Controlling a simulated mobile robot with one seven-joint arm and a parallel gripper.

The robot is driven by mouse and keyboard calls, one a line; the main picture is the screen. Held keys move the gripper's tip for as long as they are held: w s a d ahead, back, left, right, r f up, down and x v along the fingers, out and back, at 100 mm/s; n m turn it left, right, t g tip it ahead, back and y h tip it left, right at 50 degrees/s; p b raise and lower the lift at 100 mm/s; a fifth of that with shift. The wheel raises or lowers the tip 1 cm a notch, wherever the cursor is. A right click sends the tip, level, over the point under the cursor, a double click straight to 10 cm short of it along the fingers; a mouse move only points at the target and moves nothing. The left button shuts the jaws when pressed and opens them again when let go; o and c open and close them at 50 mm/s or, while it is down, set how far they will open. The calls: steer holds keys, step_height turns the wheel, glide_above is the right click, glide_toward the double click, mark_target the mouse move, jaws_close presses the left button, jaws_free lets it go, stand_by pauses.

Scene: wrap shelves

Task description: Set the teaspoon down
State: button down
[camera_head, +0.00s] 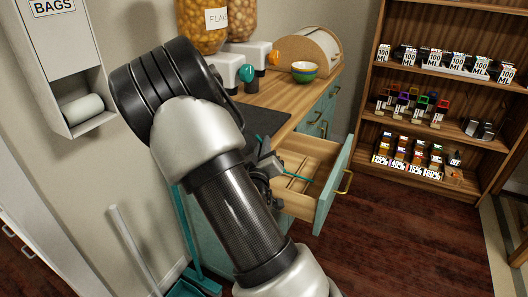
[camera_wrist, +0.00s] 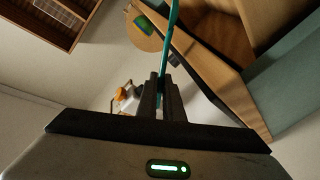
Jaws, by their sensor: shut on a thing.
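My gripper (camera_head: 270,168) is partly hidden behind my forearm in the head view. It is over or beside the left side of an open wooden drawer (camera_head: 318,146). In the wrist view my gripper (camera_wrist: 163,92) is shut on the teal teaspoon (camera_wrist: 170,38), which runs up out of the frame. In the head view a thin teal part of the teaspoon (camera_head: 300,177) shows against the drawer's inside. The spoon's far end is hard to make out, and I cannot tell whether it touches the drawer.
The drawer has wooden dividers and a teal front (camera_head: 334,187). A wooden counter (camera_head: 312,95) above holds a striped bowl (camera_head: 304,72), a bread bin (camera_head: 308,50) and dispensers. A stocked shelf unit (camera_head: 440,125) stands right. Open floor (camera_head: 400,235) lies in front.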

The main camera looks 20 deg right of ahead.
steer(key=shift+f, duration=0.45)
steer(key=shift+f+b, duration=0.55)
steer(key=shift+b, duration=0.05)
steer(key=shift+f, duration=0.1)
steer(key=c, duration=1.9)
jaws_free()
